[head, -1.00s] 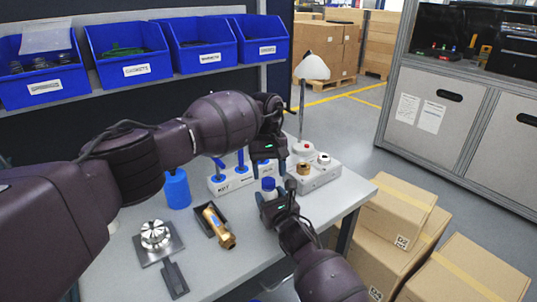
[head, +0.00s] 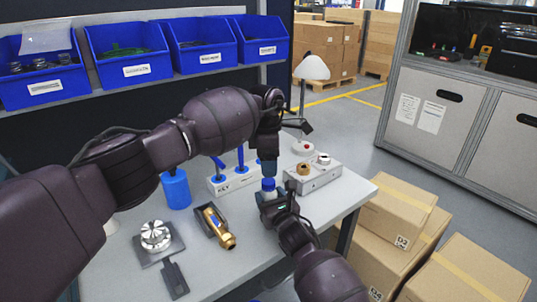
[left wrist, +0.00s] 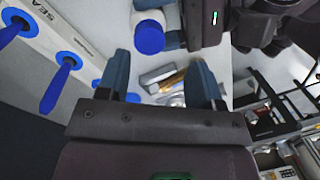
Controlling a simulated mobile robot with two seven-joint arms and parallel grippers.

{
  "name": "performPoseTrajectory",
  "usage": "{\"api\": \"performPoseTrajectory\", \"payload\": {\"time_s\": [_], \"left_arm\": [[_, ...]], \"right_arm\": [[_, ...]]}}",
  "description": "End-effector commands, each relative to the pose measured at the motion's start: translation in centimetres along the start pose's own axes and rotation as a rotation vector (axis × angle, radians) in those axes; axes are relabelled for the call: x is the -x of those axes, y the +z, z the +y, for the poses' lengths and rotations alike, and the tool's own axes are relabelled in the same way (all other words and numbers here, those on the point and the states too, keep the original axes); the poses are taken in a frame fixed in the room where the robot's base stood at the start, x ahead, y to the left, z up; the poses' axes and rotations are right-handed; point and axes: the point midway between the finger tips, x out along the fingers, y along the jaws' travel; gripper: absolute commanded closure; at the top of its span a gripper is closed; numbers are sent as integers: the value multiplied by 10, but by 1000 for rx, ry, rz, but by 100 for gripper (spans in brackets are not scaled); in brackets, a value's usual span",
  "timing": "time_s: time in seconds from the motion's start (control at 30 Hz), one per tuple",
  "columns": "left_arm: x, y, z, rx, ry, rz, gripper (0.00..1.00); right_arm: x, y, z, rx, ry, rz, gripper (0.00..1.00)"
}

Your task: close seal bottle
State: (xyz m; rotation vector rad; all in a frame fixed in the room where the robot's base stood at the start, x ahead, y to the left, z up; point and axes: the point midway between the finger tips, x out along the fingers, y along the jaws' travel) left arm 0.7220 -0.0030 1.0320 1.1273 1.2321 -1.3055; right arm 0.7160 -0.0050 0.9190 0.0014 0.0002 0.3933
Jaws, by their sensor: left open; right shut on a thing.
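The seal bottle (head: 268,184) is small and white with a blue cap, standing upright at the table's right part. My right gripper (head: 271,200) is shut on its lower part. My left gripper (head: 268,168) points down just above the cap. In the left wrist view, its two fingers are apart with nothing between them (left wrist: 160,65), and the blue cap (left wrist: 149,38) lies just beyond their tips. The gripper and bottle look apart there. My right gripper also shows beside the bottle (left wrist: 205,25). How tightly the cap sits cannot be told.
A white rack with blue-handled tools (head: 232,183) stands left of the bottle. A grey block with round parts (head: 318,178) is to the right. A blue container (head: 176,189), a brass part in a black tray (head: 216,226) and a silver machined part (head: 155,236) lie left.

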Motion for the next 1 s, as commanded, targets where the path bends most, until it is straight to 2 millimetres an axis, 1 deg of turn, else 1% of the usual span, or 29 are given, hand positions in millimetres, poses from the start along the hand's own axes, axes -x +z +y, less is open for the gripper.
{"api": "performPoseTrajectory", "payload": {"time_s": [0.1, 0.7, 1.0], "left_arm": [[3, 0, 0, 164, 10, 1, 40], [17, 1, 2, 1020, 65, -15, 40], [21, 1, 3, 1450, 92, -31, 40]], "right_arm": [[0, 0, 0, 0, 0, 0, 100], [0, 0, 0, 0, 0, 0, 100], [0, 0, 0, 0, 0, 0, 100]]}}
